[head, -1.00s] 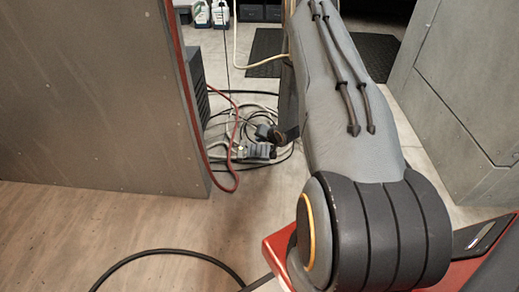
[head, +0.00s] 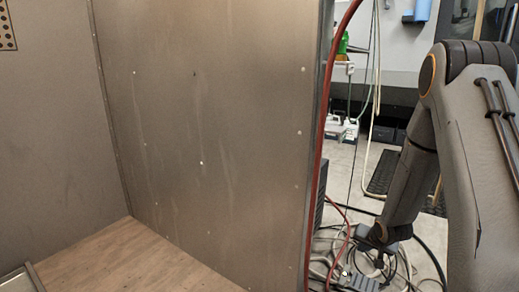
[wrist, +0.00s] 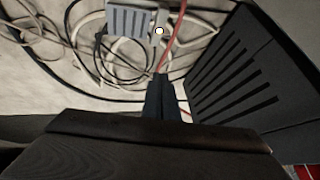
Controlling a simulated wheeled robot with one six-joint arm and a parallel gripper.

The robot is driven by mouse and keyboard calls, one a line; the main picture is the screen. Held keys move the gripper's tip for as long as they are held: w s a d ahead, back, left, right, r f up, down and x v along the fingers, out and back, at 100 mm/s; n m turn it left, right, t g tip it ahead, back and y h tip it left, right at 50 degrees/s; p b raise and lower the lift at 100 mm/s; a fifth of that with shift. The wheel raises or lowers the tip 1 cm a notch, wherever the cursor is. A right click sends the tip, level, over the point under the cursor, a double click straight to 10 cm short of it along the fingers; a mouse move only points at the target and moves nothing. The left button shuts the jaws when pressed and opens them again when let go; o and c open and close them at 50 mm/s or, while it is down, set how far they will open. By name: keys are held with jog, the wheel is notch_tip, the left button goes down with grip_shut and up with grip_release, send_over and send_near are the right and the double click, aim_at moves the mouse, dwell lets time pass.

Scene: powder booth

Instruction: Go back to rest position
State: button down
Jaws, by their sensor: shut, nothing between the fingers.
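My gripper (wrist: 160,80) shows in the wrist view with its two dark fingers together and nothing between them. It points down over a pale floor with cables. In the head view my arm is at the right edge, elbow high and forearm hanging down.
A metal booth panel (head: 215,130) stands left of my arm, with a red hose (head: 323,120) along its edge. In the wrist view a grey power strip (wrist: 130,20) lies among cables, and a slotted dark box (wrist: 245,80) is at the right. White jugs (head: 340,130) stand farther back.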

jog(key=s+a+r+n+g, duration=0.2)
jog(key=s+a+r+n, duration=0.1)
jog(key=s+a+r, duration=0.85)
jog(key=s+a+r+n+g+y+p, duration=0.1)
jog(key=s+a+r+n+g+p, duration=0.15)
jog(key=s+a+r, duration=0.6)
jog(key=s+a+r+n+g+y+p, duration=0.1)
jog(key=s+a+r+n, duration=0.4)
jog(key=s+a, duration=0.6)
jog(key=s+a+r+n+g+y+p, duration=0.1)
jog(key=s+a+r+n+g+p, duration=0.1)
jog(key=s+a+r, duration=0.8)
jog(key=s+d+r+m+h+p, duration=0.1)
jog(key=d+r+m+p, duration=0.5)
jog(key=d+r+p, duration=1.7)
jog(key=shift+s+r+m+h+p, duration=0.45)
jog(key=shift+r+p, duration=1.2)
jog(key=shift+p, duration=5.55)
jog(key=shift+w+d+t, duration=0.1)
jog(key=shift+w+t, duration=0.1)
jog(key=shift+t, duration=0.05)
